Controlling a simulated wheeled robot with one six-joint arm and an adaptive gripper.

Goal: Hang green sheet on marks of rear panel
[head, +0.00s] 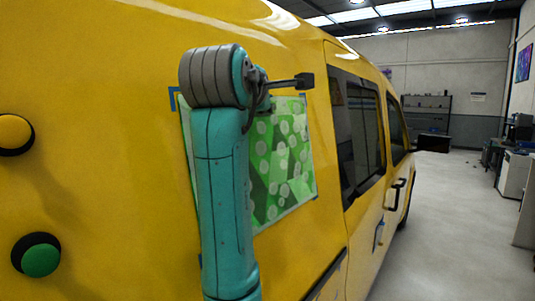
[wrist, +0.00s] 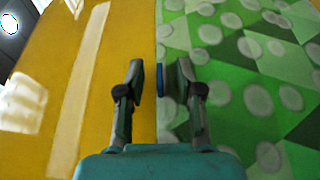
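The green sheet (head: 290,150), patterned with pale dots, lies against the yellow rear panel (head: 120,150) of the van. A blue corner mark (head: 173,98) shows just outside its upper left corner; a bit of blue also shows at the lower left beside my arm. A small blue strip shows at that edge between the fingers. I cannot tell whether the fingers touch the sheet.
A yellow button (head: 14,133) and a green button (head: 40,258) are on the van side at left. The van's windows (head: 356,130) and door handle lie right of the sheet. Clear floor (head: 450,220) runs along the van, with benches at the far right.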

